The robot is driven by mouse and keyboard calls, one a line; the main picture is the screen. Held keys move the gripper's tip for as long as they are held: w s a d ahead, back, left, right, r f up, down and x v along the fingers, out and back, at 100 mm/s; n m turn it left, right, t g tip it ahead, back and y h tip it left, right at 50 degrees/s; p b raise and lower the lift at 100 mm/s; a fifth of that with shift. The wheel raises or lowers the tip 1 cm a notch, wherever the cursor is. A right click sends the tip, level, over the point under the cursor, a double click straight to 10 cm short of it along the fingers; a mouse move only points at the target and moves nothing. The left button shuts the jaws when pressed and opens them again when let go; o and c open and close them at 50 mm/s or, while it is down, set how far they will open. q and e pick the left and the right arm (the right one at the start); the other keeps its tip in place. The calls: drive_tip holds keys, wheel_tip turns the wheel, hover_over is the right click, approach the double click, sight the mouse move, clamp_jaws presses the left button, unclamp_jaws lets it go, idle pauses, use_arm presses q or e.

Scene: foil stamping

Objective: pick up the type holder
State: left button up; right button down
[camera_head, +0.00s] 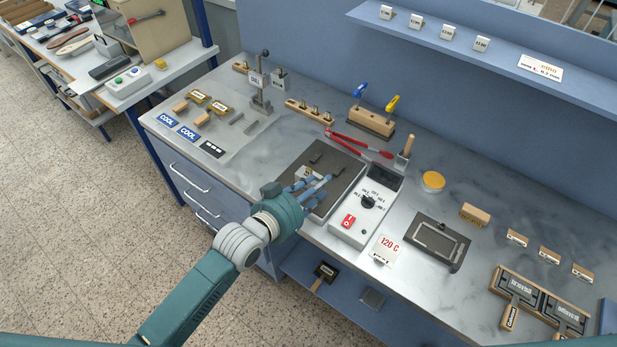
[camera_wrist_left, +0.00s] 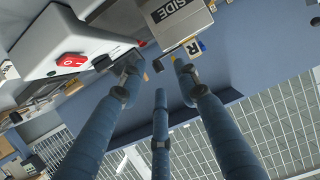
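My left gripper (camera_head: 318,187) reaches over the dark hot plate (camera_head: 325,155) of the heating unit. Its three blue fingers are spread and nothing shows between them in the left wrist view (camera_wrist_left: 158,82). A grey metal block marked "SIDE" (camera_wrist_left: 178,14), which looks like the type holder, is just beyond the fingertips in that view; I cannot tell whether they touch it. In the head view the hand partly hides what lies on the plate. Other dark holders with lettering (camera_head: 520,287) lie in a wooden rack at the right. My right gripper is not in view.
The heater's white control box (camera_head: 366,212) with a red switch is just right of the hand, and a "120 C" card (camera_head: 384,248) stands beside it. Red-handled tongs (camera_head: 358,143) lie behind the plate.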

use_arm(q)
drive_tip(key=shift+x, duration=1)
drive_tip(key=shift+s, duration=0.1)
clamp_jaws()
drive_tip(key=shift+r, duration=0.2)
